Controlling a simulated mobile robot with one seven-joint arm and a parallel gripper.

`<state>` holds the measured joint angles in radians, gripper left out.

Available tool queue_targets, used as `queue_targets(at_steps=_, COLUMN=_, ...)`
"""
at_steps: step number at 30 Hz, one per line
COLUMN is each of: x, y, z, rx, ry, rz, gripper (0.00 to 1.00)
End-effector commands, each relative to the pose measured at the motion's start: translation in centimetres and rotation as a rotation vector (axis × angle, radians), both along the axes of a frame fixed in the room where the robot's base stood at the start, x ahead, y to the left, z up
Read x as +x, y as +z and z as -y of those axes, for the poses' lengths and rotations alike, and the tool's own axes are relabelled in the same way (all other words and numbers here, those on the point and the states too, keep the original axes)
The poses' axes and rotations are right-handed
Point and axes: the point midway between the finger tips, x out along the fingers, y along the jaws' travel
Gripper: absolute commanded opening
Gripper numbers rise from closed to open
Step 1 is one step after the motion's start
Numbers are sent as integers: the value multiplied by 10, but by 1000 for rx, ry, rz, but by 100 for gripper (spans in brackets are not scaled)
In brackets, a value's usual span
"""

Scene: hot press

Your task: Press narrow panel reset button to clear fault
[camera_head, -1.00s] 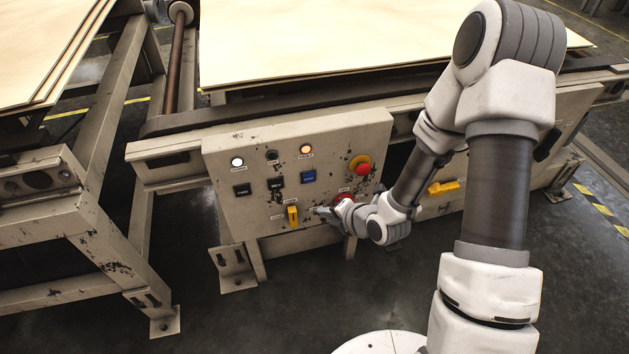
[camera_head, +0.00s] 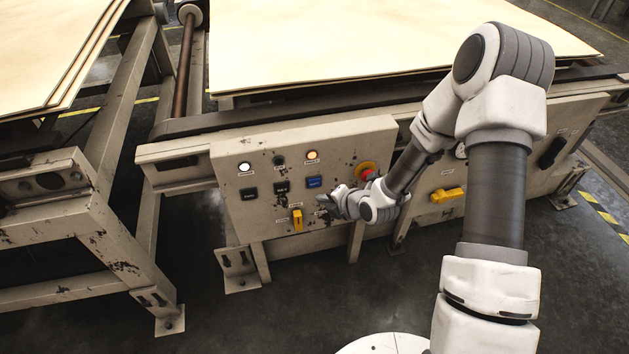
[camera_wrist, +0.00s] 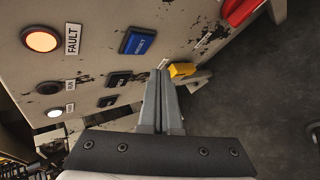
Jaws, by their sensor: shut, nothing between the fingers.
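The narrow control panel (camera_head: 230,205) is a worn beige box on the front of the machine. Its blue button (camera_head: 313,182) sits at mid-height, below the lit orange fault lamp (camera_head: 312,155). In the wrist view the blue button (camera_wrist: 138,41) is up and left of my fingertips, and the lamp labelled FAULT (camera_wrist: 41,39) glows orange. My gripper (camera_head: 321,199) is shut and empty, its tips just below the blue button in the head view. The fingers (camera_wrist: 163,73) appear apart from the button in the wrist view.
A yellow selector (camera_head: 297,220) is below and left of the gripper. Dark buttons (camera_head: 249,194) and a lit white lamp (camera_head: 244,167) are left. A yellow handle (camera_head: 447,194) is farther right.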

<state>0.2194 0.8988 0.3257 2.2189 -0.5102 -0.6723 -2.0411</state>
Motion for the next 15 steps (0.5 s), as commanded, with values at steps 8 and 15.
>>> queue_targets(at_steps=8, x=22, y=-1, z=-7, rx=-1, ry=1, rz=1, gripper=0)
queue_targets(at_steps=15, x=25, y=0, z=-7, rx=0, ry=0, rz=0, gripper=0)
